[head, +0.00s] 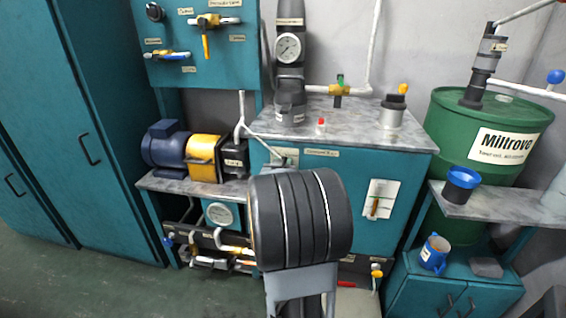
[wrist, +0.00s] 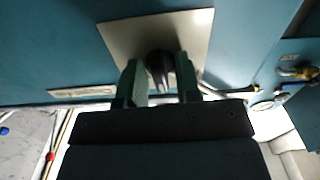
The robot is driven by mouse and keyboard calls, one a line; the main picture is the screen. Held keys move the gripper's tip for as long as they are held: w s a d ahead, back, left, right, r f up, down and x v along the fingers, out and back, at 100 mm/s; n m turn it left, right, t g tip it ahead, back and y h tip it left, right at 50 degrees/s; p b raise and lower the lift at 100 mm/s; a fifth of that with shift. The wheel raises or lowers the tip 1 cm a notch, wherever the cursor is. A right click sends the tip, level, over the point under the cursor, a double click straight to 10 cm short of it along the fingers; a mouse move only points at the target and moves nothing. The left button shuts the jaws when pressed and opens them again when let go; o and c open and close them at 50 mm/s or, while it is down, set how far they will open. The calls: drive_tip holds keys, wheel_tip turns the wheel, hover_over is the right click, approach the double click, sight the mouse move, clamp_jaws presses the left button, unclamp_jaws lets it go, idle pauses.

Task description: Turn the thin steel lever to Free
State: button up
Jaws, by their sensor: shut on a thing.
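In the wrist view, my gripper (wrist: 157,68) has its two dark green fingers shut on a dark, rounded lever (wrist: 160,60). The lever stands out from a pale metal plate (wrist: 122,38) on a teal cabinet front. I cannot tell from its look whether it is the thin steel lever, and no Free mark is legible. In the head view my dark wrist hides the fingers, that plate and the lever. Another pale plate (head: 388,189) with a brown handle (head: 375,206) is on the same cabinet front, to the right.
The cabinet's marble top (head: 350,130) carries a red button (head: 321,124) and a pipe with a gauge (head: 289,47). A blue and yellow motor (head: 203,157) stands on the left shelf. A green drum (head: 450,120) stands at the right. The floor at lower left is clear.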

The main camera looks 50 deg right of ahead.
drive_tip(key=n+p, duration=0.1)
drive_tip(key=n, duration=0.3)
drive_tip(key=shift+n+p, duration=0.95)
drive_tip(key=shift+n, duration=1.15)
drive_tip(key=o, duration=0.6)
drive_tip(key=shift+a, duration=0.1)
